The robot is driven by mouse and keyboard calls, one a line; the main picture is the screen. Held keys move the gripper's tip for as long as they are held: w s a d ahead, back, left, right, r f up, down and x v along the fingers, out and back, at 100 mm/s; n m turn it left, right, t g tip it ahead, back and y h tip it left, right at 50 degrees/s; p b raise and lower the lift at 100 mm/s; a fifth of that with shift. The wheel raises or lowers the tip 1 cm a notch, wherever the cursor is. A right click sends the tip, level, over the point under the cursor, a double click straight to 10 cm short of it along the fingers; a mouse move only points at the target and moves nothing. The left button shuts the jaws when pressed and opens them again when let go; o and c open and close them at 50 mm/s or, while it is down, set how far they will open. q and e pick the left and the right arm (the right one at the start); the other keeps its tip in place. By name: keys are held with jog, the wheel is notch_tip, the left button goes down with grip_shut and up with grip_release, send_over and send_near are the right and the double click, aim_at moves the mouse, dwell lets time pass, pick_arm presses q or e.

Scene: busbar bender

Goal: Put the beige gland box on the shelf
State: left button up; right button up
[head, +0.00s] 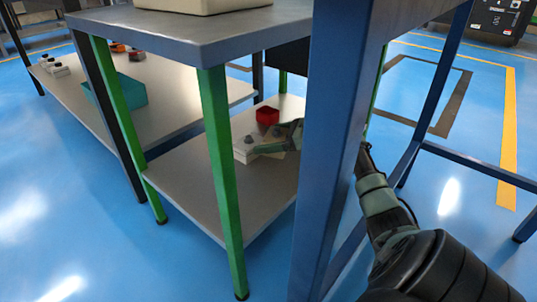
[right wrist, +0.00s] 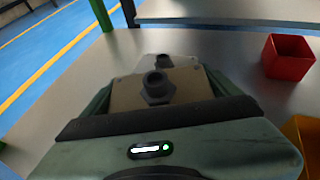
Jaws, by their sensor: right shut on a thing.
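The beige gland box (right wrist: 126,92) is between the fingers of my right gripper (right wrist: 165,100) in the right wrist view, its dark gland facing up. In the head view my right gripper (head: 277,143) is low over the shelf (head: 205,190) of the green-legged table and is shut on the box. The box is mostly hidden there by the gripper. I cannot tell whether its underside touches the shelf. A paler gland box (right wrist: 178,61) stands just beyond the held one. My left gripper is not in view.
A red bin (head: 267,116) stands on the shelf behind the gripper; a yellow bin (right wrist: 307,138) shows at the right wrist view's edge. A blue post (head: 335,130) crosses in front of my right arm. The shelf's front part is clear. A teal bin (head: 125,90) is further left.

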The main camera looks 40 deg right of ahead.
aim_at(269, 159)
notch_tip(269, 159, down, 5)
jog(key=b, duration=0.3)
jog(key=shift+b, duration=0.3)
jog(key=shift+r, duration=0.25)
jog(key=shift+p, duration=0.3)
jog(key=o, duration=1.3)
jog(key=shift+f, duration=0.15)
jog(key=shift+c, duration=0.2)
